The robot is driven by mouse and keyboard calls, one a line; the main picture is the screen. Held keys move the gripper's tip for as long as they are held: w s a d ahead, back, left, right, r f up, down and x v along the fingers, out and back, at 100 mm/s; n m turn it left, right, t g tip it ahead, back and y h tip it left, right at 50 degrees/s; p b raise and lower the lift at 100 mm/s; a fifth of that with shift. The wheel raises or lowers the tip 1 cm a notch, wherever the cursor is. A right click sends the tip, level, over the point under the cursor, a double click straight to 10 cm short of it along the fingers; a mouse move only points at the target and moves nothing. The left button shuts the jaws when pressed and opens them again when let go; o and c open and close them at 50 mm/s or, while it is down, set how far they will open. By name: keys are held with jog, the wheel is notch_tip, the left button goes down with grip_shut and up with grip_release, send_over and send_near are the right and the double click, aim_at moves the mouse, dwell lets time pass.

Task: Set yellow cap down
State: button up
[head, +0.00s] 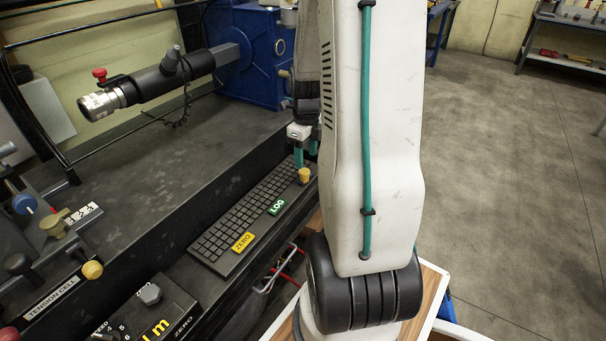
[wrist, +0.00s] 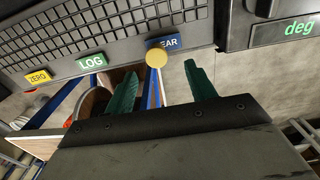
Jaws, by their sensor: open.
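The yellow cap (head: 304,175) is a small round piece at the far right end of the black keyboard (head: 236,232). In the wrist view the cap (wrist: 156,58) covers part of a blue key label ending in "EAR" (wrist: 175,41). I cannot tell whether it rests on the keyboard. My gripper (head: 305,158) has its teal fingers spread just above the cap in the head view. In the wrist view the gripper (wrist: 160,73) is open, with the cap between and slightly beyond the fingertips. No clear contact with either finger shows.
The keyboard has a yellow ZERO key (head: 243,242) and a green LOG key (head: 276,206). A black unit marked "deg" (wrist: 298,29) stands right of it in the wrist view. A tension cell fixture (head: 50,283) is at left. The dark bench top (head: 150,165) has clear room.

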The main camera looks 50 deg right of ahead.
aim_at(304, 171)
jog(key=f, duration=0.6)
jog(key=shift+w+a+f, duration=0.1)
jog(key=shift+a+f, duration=0.2)
jog(key=c, duration=1.1)
jog(key=shift+r, duration=0.15)
